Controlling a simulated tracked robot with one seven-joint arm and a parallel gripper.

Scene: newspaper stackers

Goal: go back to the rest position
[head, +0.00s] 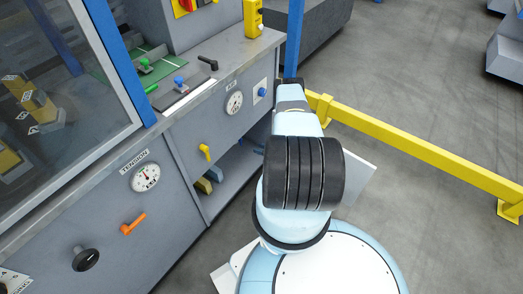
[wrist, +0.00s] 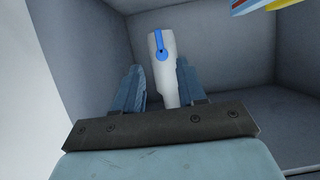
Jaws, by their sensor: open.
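My gripper (wrist: 158,68) shows in the wrist view with its two blue fingers apart. A white, tube-like object with a blue ring or lever (wrist: 161,45) appears between and beyond the fingers. A gap shows between it and the left finger; whether it touches the right finger I cannot tell. The fingers point into a grey box-like recess (wrist: 225,60). In the head view my arm reaches forward beside the machine, and the arm's own links hide the gripper there.
The grey machine (head: 180,125) stands close on the left, with a yellow lever (head: 204,152), an orange lever (head: 133,224), dials and an open lower shelf (head: 238,180). A yellow rail (head: 420,150) runs to the right. Grey floor (head: 440,230) lies clear at the lower right.

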